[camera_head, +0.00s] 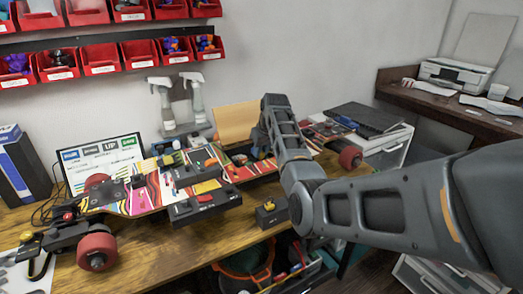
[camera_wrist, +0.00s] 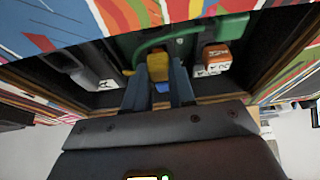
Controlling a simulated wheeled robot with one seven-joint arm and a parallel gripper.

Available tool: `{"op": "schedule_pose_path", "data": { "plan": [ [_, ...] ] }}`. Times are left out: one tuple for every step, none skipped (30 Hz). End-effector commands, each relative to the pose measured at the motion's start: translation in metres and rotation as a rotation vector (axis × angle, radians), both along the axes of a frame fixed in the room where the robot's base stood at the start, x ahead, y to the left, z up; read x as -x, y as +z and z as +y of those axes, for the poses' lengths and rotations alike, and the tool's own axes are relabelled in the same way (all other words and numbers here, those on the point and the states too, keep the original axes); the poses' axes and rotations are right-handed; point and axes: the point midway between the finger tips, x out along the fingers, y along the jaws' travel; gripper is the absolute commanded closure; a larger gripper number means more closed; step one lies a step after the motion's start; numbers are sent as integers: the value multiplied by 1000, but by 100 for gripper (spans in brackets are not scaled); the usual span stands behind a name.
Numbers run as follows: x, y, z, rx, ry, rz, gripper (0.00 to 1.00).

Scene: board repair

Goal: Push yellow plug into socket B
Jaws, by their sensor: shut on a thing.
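In the wrist view, my gripper (camera_wrist: 159,80) is shut on the yellow plug (camera_wrist: 158,66), which sits between the two dark fingertips. The plug faces the green board (camera_wrist: 170,38) inside the open bay of the long patterned board. A green cable runs beside it. An orange and white block (camera_wrist: 214,59) with dark lettering lies just right of the plug. I cannot make out which socket is B, nor whether the plug touches one. In the head view, the gripper end is mostly hidden behind my arm, over the patterned board (camera_head: 140,196).
The bay's dark side walls (camera_wrist: 285,45) are close on both sides. In the head view, a black box (camera_head: 271,216) with a yellow top stands near the table front. A red wheel (camera_head: 97,252) and a black box with a red button (camera_head: 205,202) are at left.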

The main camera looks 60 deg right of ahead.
Motion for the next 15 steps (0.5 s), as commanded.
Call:
{"op": "schedule_pose_path", "data": {
  "plan": [
    [0, -1, 0, 0, 0, 0, 100],
    [0, -1, 0, 0, 0, 0, 100],
    [0, -2, 0, 0, 0, 0, 100],
    [0, -2, 0, 0, 0, 0, 100],
    [0, -3, 0, 0, 0, 0, 100],
    [0, -3, 0, 0, 0, 0, 100],
    [0, -3, 0, 0, 0, 0, 100],
    [0, -4, 0, 0, 0, 0, 100],
    [0, -4, 0, 0, 0, 0, 100],
    [0, -4, 0, 0, 0, 0, 100],
    [0, -5, 0, 0, 0, 0, 100],
    [0, -5, 0, 0, 0, 0, 100],
    [0, -6, 0, 0, 0, 0, 100],
    [0, -6, 0, 0, 0, 0, 100],
    [0, -6, 0, -1, 0, 1, 100]
  ]
}}
